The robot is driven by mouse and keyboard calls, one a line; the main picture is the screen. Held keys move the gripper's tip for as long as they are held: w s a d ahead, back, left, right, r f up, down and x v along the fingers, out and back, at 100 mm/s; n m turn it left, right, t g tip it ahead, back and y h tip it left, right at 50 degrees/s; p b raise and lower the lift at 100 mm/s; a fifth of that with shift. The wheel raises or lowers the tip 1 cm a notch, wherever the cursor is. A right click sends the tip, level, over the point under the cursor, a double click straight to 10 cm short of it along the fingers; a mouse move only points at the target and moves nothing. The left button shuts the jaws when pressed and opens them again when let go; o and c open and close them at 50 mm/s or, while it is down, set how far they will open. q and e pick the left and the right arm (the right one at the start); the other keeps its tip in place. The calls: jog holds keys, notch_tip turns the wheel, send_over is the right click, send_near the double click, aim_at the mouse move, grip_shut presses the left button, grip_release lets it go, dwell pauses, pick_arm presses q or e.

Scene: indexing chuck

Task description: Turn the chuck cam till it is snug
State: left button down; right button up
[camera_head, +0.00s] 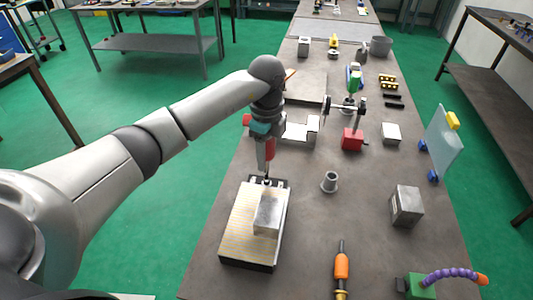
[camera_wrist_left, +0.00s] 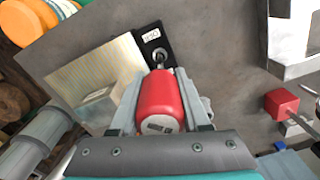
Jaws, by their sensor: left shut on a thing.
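The magnetic chuck (camera_head: 238,222) lies on the near left part of the bench, with a pale striped top and dark sides. A grey metal block (camera_head: 268,213) rests on its top. The dark far end of the chuck, with a small white label (camera_wrist_left: 151,36), holds the cam (camera_wrist_left: 159,56). My left gripper (camera_head: 267,165) points down over that end. It is shut on a red handle (camera_wrist_left: 160,100), whose metal shank reaches down to the cam. The handle hides part of the joint, so I cannot tell how deep it sits. My right gripper is not in view.
A grey flanged sleeve (camera_head: 330,181) and a steel block (camera_head: 406,206) stand right of the chuck. An orange-handled tool (camera_head: 341,266) and a purple hose (camera_head: 452,274) are at the near edge. A red block (camera_head: 352,139) stands farther back.

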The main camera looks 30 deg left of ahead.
pick_arm(q)
jog(key=shift+f+b, duration=0.35)
jog(key=shift+f, duration=0.35)
jog(key=c, duration=0.9)
grip_release()
jog(key=shift+c, duration=0.2)
grip_shut()
